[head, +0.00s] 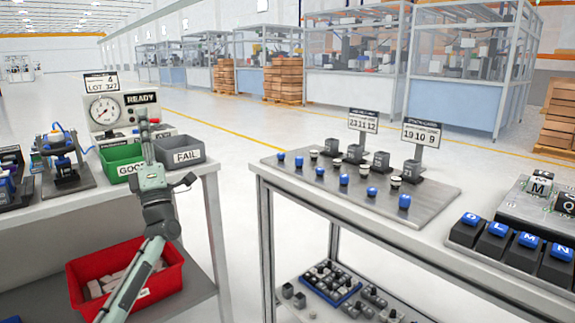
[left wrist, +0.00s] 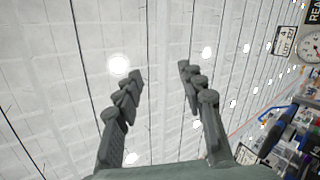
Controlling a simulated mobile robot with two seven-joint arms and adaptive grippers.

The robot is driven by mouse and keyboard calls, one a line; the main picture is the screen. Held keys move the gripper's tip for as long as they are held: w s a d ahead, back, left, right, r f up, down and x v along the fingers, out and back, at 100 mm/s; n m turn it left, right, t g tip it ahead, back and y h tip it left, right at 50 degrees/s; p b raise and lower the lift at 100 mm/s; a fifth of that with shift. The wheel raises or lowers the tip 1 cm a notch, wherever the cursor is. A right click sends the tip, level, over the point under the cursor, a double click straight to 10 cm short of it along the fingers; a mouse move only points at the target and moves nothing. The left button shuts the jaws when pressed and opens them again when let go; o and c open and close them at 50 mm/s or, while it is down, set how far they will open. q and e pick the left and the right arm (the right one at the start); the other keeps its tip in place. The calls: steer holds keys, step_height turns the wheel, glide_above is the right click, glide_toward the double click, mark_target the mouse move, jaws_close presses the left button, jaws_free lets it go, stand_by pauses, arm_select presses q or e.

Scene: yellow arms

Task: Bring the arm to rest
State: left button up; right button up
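My left arm rises from the bottom left of the head view, in front of the left bench. Its gripper (head: 145,122) points up in front of the gauge unit, beside the green and grey bins. In the left wrist view the two dark fingers (left wrist: 160,80) stand apart with nothing between them, against the white ceiling. My right gripper is not in view.
On the left bench are a green bin (head: 122,163), a grey FAIL bin (head: 180,150) and a gauge unit (head: 104,111). A red crate (head: 165,283) with pale blocks sits below. A steel plate (head: 330,192) with several knobs lies on the right bench.

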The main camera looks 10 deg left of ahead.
arm_select(q)
steer(key=w+d+f+m+g+h, duration=0.2)
steer(key=w+d+f+m+h, duration=0.3)
steer(key=f+m+h, duration=0.5)
steer(key=w+d+f+m+g+h, duration=0.25)
steer(key=w+f+m+h, duration=0.4)
steer(key=m, duration=0.55)
steer(key=s+a+f+m+g+y, duration=0.2)
steer(key=a+f+g, duration=0.15)
steer(key=f, duration=0.45)
steer(key=s+a+f+m+g+y, duration=0.2)
steer(key=a+f+g, duration=0.15)
steer(key=f, duration=0.35)
steer(key=s+d+f+m+g+h, duration=0.1)
steer(key=s+d+f+g, duration=0.25)
steer(key=s+f, duration=0.85)
steer(key=s+d+f+g+h, duration=0.15)
steer(key=s+d+f, duration=0.25)
steer(key=s+f, duration=0.75)
steer(key=s+d+f+g, duration=0.2)
steer(key=s+f, duration=0.7)
steer(key=s, duration=0.4)
steer(key=s+d+f+g, duration=0.2)
steer(key=s+d+f, duration=0.1)
steer(key=s+f, duration=0.6)
steer(key=s, duration=0.3)
steer(key=shift+s+d+g+h, duration=0.35)
steer(key=shift+s+h, duration=0.05)
